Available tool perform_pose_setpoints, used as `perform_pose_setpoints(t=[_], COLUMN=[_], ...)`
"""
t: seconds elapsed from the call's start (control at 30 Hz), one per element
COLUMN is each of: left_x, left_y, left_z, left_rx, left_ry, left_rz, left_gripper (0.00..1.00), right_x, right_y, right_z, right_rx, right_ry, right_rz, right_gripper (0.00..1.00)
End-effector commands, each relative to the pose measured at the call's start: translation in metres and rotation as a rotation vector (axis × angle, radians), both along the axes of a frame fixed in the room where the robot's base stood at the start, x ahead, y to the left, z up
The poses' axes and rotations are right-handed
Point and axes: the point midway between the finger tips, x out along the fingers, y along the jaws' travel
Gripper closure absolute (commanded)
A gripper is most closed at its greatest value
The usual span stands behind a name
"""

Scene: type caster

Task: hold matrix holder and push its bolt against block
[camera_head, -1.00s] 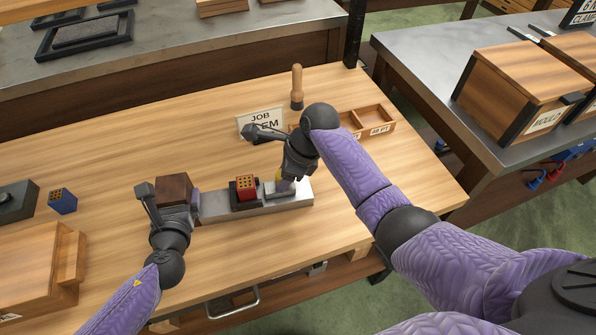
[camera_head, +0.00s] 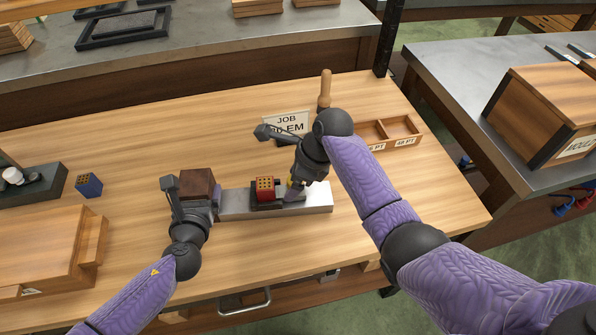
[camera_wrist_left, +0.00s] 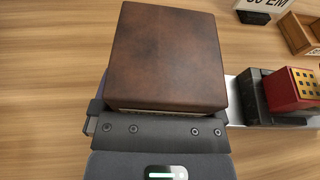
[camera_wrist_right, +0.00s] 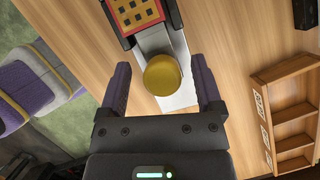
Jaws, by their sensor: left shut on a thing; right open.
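The matrix holder is a long steel bar (camera_head: 240,202) with a dark brown block (camera_head: 197,184) at its left end, which fills the left wrist view (camera_wrist_left: 166,60). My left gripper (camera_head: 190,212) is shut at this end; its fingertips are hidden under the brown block. A red block with holes (camera_head: 265,188) sits in a black seat on the bar, and also shows in the right wrist view (camera_wrist_right: 135,12). The bolt, with a round brass knob (camera_wrist_right: 162,75), lies right of the red block. My right gripper (camera_wrist_right: 163,90) is open, its fingers either side of the knob. Bolt-to-block contact is hidden.
A job sign (camera_head: 287,124), a wooden-handled tool (camera_head: 325,90) and a divided tray (camera_head: 400,131) stand behind the right arm. A blue block (camera_head: 89,185) and a wooden case (camera_head: 45,245) lie left. The table in front of the bar is clear.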

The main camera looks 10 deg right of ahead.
Motion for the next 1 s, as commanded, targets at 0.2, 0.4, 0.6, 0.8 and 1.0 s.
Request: perform_pose_setpoints(t=[0.2, 0.4, 0.6, 0.8, 1.0], left_x=[0.001, 0.001, 0.001, 0.001, 0.001], left_y=[0.001, 0.001, 0.001, 0.001, 0.001], left_z=[0.001, 0.001, 0.001, 0.001, 0.001], left_rx=[-0.001, 0.0, 0.0, 0.0, 0.002], left_ry=[-0.002, -0.002, -0.002, -0.002, -0.002], left_rz=[0.002, 0.002, 0.002, 0.002, 0.003], left_gripper=[0.7, 0.7, 0.7, 0.7, 0.7], right_x=[-0.008, -0.014, -0.016, -0.016, -0.016], right_y=[-0.021, -0.036, -0.04, -0.04, -0.04], right_z=[0.054, 0.094, 0.105, 0.104, 0.104], right_rx=[-0.002, 0.0, -0.001, -0.001, -0.001], right_ry=[-0.008, -0.005, -0.002, -0.001, -0.001], right_rz=[-0.001, -0.001, 0.001, 0.001, 0.001], right_gripper=[0.16, 0.16, 0.16, 0.16, 0.16])
